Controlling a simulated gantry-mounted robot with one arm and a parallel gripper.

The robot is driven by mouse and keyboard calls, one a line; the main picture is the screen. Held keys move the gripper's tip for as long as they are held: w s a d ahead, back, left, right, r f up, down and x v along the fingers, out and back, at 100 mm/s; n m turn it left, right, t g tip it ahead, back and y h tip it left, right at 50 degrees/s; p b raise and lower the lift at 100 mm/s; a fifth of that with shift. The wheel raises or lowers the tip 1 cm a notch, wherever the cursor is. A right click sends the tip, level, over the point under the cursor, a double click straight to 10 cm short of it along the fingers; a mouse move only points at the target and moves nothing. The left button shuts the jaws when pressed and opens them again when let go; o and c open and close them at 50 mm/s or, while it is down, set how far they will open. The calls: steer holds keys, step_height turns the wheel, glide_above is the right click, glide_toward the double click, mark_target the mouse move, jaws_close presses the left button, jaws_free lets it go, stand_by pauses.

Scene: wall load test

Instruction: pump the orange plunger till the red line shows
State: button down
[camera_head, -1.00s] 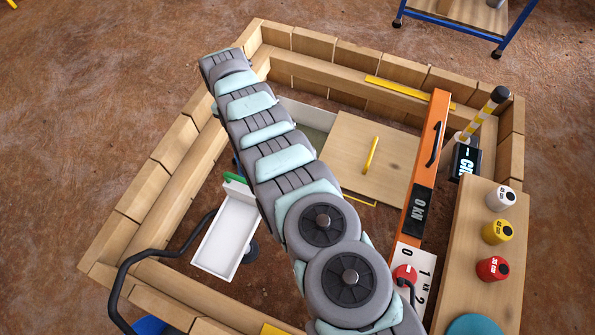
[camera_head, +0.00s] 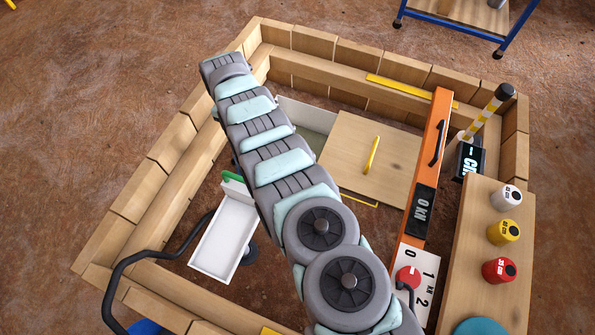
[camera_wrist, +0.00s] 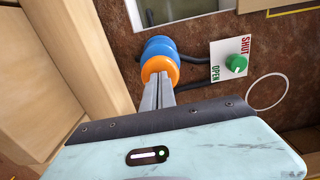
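The orange plunger (camera_wrist: 160,66) shows in the wrist view as a round orange cap on top of a blue body (camera_wrist: 159,46). My gripper (camera_wrist: 159,78) has its two fingers side by side with no clear gap, and their tips overlap the near side of the orange cap. I cannot tell whether they touch it. The plunger and my gripper are hidden behind my arm in the head view. I see no red line on the plunger. An orange beam (camera_head: 428,160) carries a black display (camera_head: 420,212) reading 0 kN.
A green knob (camera_wrist: 236,63) on a white SHUT/OPEN plate sits right of the plunger. A wooden block wall (camera_head: 150,165) surrounds the area. A white tray (camera_head: 224,238) lies left of my arm. White, yellow and red weights (camera_head: 503,233) stand on a wooden bench (camera_head: 465,255).

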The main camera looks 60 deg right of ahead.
steer(key=shift+r+p, duration=2.95)
steer(key=shift+r, duration=0.2)
step_height(320, 180, up, 6)
steer(key=p, duration=0.5)
steer(key=shift+p, duration=0.4)
